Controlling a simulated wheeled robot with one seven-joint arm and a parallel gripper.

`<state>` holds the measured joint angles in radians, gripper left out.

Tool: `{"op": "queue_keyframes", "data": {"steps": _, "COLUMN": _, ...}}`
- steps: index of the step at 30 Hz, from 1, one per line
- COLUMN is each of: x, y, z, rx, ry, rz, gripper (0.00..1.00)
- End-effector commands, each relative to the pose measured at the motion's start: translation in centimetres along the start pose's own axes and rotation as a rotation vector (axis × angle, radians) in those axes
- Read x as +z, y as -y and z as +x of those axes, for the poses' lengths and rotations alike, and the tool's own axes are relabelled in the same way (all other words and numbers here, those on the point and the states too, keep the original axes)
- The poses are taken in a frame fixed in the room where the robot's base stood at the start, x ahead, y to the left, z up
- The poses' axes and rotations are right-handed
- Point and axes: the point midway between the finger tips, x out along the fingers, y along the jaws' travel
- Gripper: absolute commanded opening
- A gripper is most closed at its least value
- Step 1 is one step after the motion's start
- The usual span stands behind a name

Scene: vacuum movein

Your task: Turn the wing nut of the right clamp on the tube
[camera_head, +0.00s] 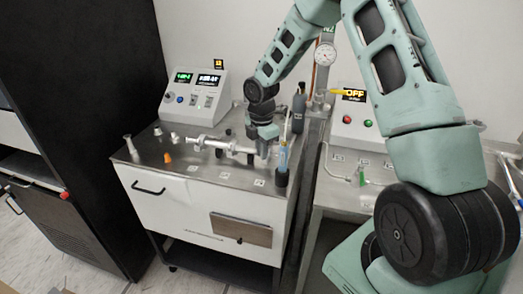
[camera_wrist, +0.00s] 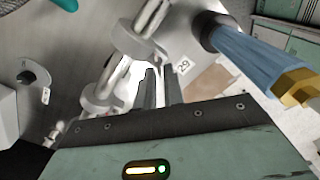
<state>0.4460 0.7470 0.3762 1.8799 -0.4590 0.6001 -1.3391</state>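The metal tube (camera_head: 228,147) lies horizontally above the left steel table in the head view. In the wrist view the tube (camera_wrist: 118,72) runs diagonally on the left. Two ring-like clamp parts sit along it, an upper one (camera_wrist: 132,40) and a lower one (camera_wrist: 101,106). My gripper (camera_wrist: 160,78) has two dark fingers close together, just right of the tube. I cannot tell whether anything is between them. In the head view my gripper (camera_head: 265,146) is down at the tube's right end. I cannot make out the wing nut; the fingers and wrist hide much there.
A blue-handled tool (camera_wrist: 245,52) with a gold end is close on the right; in the head view it stands in a black holder (camera_head: 281,179). A control box (camera_head: 195,93) stands behind.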

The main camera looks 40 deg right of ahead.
Motion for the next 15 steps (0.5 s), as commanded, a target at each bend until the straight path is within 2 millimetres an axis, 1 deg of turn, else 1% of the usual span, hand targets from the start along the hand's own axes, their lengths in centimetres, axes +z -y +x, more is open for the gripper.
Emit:
{"op": "queue_keyframes", "data": {"steps": 4, "x": 0.00, "y": 0.00, "z": -0.03, "rx": 0.000, "ry": 0.000, "rz": 0.004, "gripper": 0.00}}
{"op": "queue_keyframes", "data": {"steps": 6, "x": -0.03, "y": -0.05, "z": -0.03, "rx": 0.000, "ry": 0.000, "rz": 0.035, "gripper": 0.00}}
{"op": "queue_keyframes", "data": {"steps": 15, "x": 0.07, "y": -0.48, "z": -0.03, "rx": 0.001, "ry": 0.000, "rz": 0.364, "gripper": 0.00}}
